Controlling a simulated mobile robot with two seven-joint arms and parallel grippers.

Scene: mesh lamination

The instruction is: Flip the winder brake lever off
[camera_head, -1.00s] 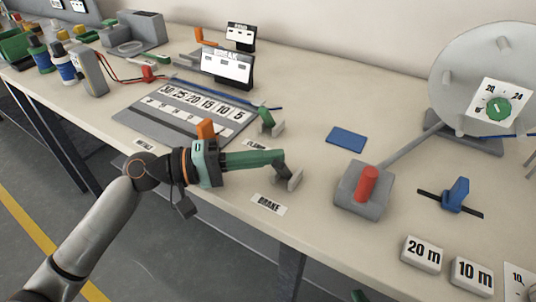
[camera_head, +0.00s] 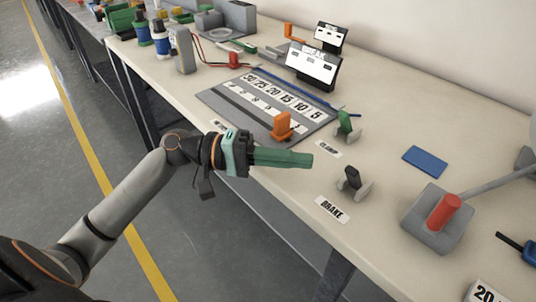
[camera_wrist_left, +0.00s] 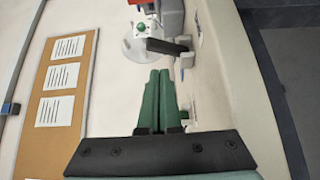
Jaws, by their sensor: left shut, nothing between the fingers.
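The brake lever (camera_head: 350,177) is a short black handle in a grey bracket on the table, behind the BRAKE label (camera_head: 332,208). In the left wrist view the dark handle (camera_wrist_left: 168,46) stands out from its bracket, beyond the fingertips. My left gripper (camera_head: 311,160) has green fingers pressed together with nothing between them. It is to the left of the lever, with a visible gap in the head view. The same fingers (camera_wrist_left: 158,74) point toward the lever in the left wrist view. My right gripper is not in view.
A grey block with a red knob (camera_head: 445,212) is to the right of the brake lever. A blue plate (camera_head: 424,161) lies flat behind it.

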